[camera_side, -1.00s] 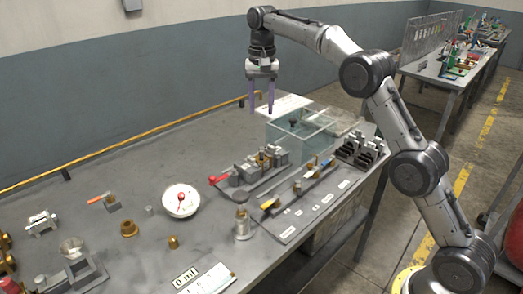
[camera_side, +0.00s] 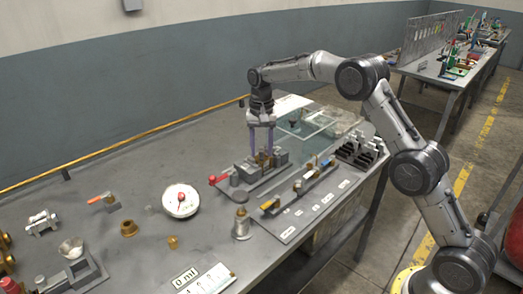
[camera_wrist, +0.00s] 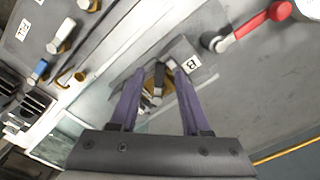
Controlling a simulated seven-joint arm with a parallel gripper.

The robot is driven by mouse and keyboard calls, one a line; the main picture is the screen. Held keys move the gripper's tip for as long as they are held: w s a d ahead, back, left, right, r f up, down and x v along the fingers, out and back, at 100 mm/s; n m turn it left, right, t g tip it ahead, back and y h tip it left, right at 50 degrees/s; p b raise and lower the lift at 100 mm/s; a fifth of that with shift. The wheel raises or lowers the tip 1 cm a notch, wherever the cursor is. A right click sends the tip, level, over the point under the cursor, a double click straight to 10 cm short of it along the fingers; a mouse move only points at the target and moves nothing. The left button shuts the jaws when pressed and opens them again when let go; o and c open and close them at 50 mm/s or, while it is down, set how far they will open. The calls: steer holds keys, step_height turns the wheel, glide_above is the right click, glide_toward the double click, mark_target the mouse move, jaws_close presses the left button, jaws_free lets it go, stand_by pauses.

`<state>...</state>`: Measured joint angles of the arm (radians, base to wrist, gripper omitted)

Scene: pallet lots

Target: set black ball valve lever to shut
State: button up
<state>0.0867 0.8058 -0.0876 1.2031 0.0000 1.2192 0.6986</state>
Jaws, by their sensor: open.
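The black ball valve lever (camera_wrist: 159,74) shows in the wrist view as a short dark bar on a brass valve body (camera_wrist: 151,86), beside a grey block with a "B" label (camera_wrist: 190,65). My gripper (camera_wrist: 156,72) is open, with its purple fingers on either side of the lever; I cannot tell whether they touch it. In the side view my gripper (camera_side: 261,153) points down over the grey valve fixture (camera_side: 278,158). The black lever is hard to make out there, partly hidden by the fingers.
A red-handled lever (camera_side: 219,180) sticks out at the fixture's left end. A board with several small coloured-handle valves (camera_side: 292,207) lies in front.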

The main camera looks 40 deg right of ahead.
steer(key=shift+f, duration=0.35)
jaws_close()
steer(key=shift+d, duration=0.1)
stand_by(0.3)
steer(key=shift+s+d+r+n, duration=0.15)
steer(key=shift+d+n, duration=0.4)
steer(key=shift+n, duration=0.95)
steer(key=shift+s+d+f+n, duration=0.1)
steer(key=shift+s+d+n, duration=0.3)
steer(key=shift+n, duration=1.1)
steer(key=shift+s+d+r+n, duration=0.1)
steer(key=shift+d+n, duration=0.55)
steer(key=shift+n, duration=0.85)
